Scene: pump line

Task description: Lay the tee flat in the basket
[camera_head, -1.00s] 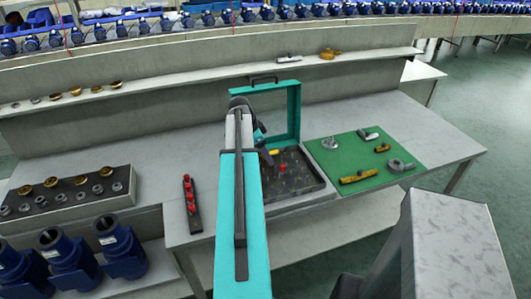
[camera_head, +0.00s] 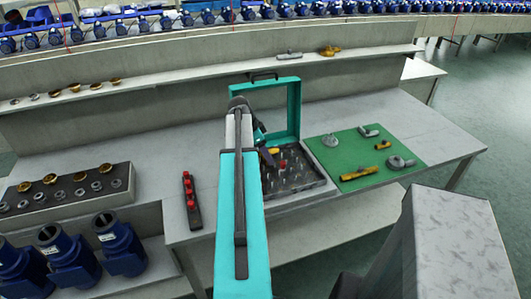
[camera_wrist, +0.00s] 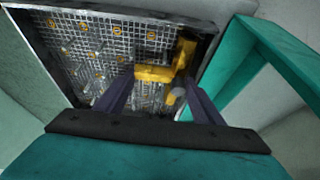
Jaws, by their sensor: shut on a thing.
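The yellow tee (camera_wrist: 185,50) is between my gripper's fingers (camera_wrist: 159,78) in the wrist view, and my gripper is shut on it. One tee arm lies across between the fingertips and another runs to the upper right. The basket (camera_wrist: 62,92) is a wire-mesh tray behind the tee in this view. In the head view the basket (camera_head: 312,181) stands on the table right of my arm, and a small yellow bit of the tee (camera_head: 273,151) shows at its back left. My fingers are mostly hidden there. I cannot tell whether the tee touches the mesh.
A teal frame (camera_head: 294,110) with a handle stands behind the basket. A green mat (camera_head: 345,160) with several fittings lies to its right. A dark strip with red pieces (camera_head: 190,190) lies left of my arm. Upright pins and small parts show in the basket.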

